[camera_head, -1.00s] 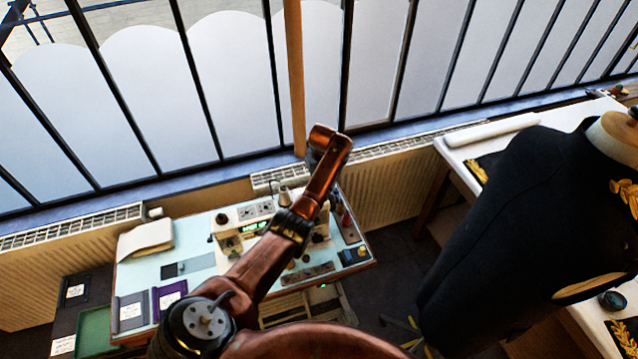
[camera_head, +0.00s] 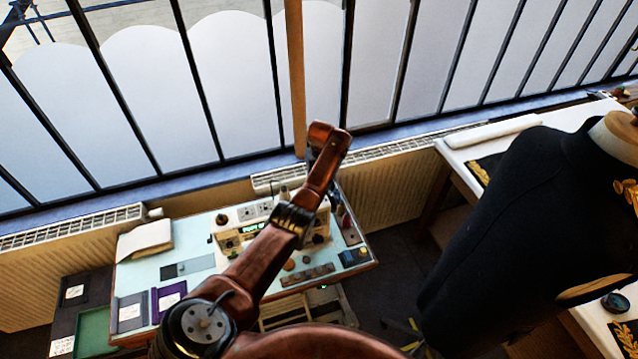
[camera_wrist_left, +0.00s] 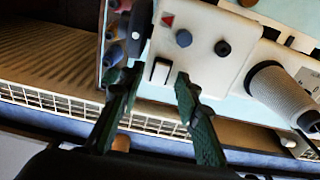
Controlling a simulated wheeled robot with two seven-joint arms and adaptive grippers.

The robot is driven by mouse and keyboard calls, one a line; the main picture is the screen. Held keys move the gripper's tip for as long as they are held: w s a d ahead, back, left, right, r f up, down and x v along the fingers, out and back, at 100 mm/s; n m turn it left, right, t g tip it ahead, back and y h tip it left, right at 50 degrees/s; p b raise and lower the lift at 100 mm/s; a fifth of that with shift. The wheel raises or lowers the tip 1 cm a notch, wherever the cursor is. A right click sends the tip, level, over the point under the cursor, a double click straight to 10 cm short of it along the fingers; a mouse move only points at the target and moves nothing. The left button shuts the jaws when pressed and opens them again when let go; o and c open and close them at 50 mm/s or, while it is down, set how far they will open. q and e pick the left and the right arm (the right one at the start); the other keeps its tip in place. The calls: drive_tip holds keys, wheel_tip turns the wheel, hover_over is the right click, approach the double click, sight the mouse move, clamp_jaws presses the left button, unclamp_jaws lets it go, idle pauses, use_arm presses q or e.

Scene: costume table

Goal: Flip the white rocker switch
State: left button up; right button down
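The white rocker switch (camera_wrist_left: 160,73) shows in the left wrist view, set in a dark surround on the pale face of a machine. My left gripper (camera_wrist_left: 156,77) is open, with one dark green finger on each side of the switch in the picture. Its tips look close to the panel, but I cannot tell whether they touch it. In the head view my left arm crosses in front of the machine (camera_head: 228,243), and the gripper and switch are hidden or too small to make out. My right gripper is not in view.
Near the switch are a red triangle mark (camera_wrist_left: 167,20), a blue-grey knob (camera_wrist_left: 183,38), a black knob (camera_wrist_left: 222,48) and a grey cone (camera_wrist_left: 285,95). The machine stands on a pale blue table (camera_head: 200,250). A dark jacket on a dress form (camera_head: 520,220) stands to the right.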

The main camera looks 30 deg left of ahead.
use_arm(q)
wheel_tip(320, 180, up, 12)
drive_tip(key=shift+s+d, duration=0.25)
drive_tip(key=shift+d, duration=0.05)
idle(0.6)
